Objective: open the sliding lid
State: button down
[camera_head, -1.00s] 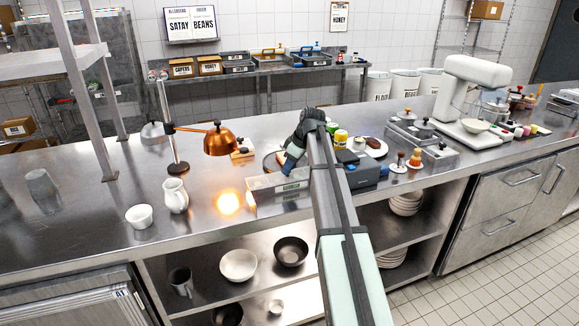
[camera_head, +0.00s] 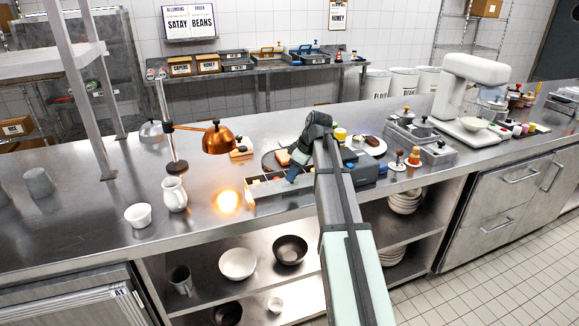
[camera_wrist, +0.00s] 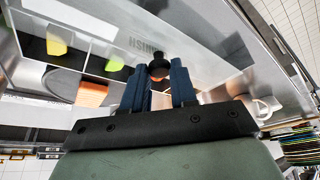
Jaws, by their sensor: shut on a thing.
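A long low tray (camera_head: 279,204) stands near the front edge of the steel counter. Its left part is uncovered in the head view and shows pale dividers and small items. My gripper (camera_head: 290,175), with blue fingers, is at the tray. In the wrist view my gripper (camera_wrist: 159,84) is shut on the lid's dark round knob (camera_wrist: 159,67). My arm hides the tray's right end.
A dark plate with orange food (camera_head: 283,157) lies behind the tray. A blue-grey box (camera_head: 362,170) is close on the right.

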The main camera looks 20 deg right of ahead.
jog(key=shift+s, duration=0.95)
jog(key=shift+w, duration=0.1)
jog(key=c, duration=0.9)
grip_release()
jog(key=v, duration=1.4)
jog(key=shift+a, duration=0.1)
